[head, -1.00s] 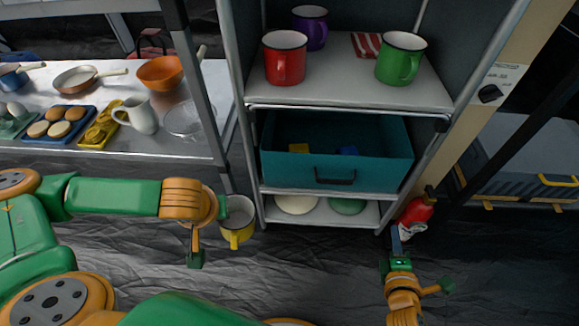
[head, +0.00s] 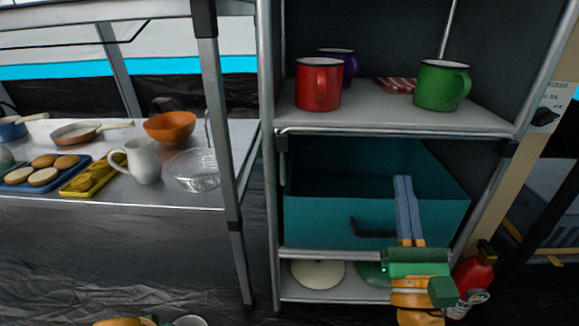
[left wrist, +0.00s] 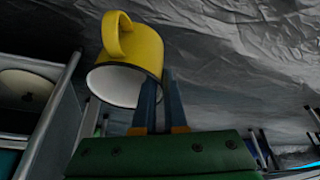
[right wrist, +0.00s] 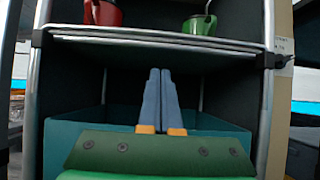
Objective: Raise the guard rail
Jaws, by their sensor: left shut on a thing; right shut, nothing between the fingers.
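The guard rail (head: 395,132) appears to be the thin pale bar along the front of the mug shelf, with dark brackets at its ends. It is level with the shelf edge, and also shows in the right wrist view (right wrist: 150,38). My right gripper (head: 402,180) is shut and empty, pointing up before the teal bin below the rail. It also shows in the right wrist view (right wrist: 160,75), apart from the rail. My left gripper (left wrist: 168,78) is shut on a yellow mug (left wrist: 145,45) at its rim, low above the floor. The mug hides part of the fingertips.
A red mug (head: 317,85), a purple mug (head: 347,60) and a green mug (head: 442,86) stand on the shelf (head: 375,119) behind the rail. The teal bin (head: 320,222) is below. A red extinguisher-like bottle (head: 473,278) stands at the lower right.

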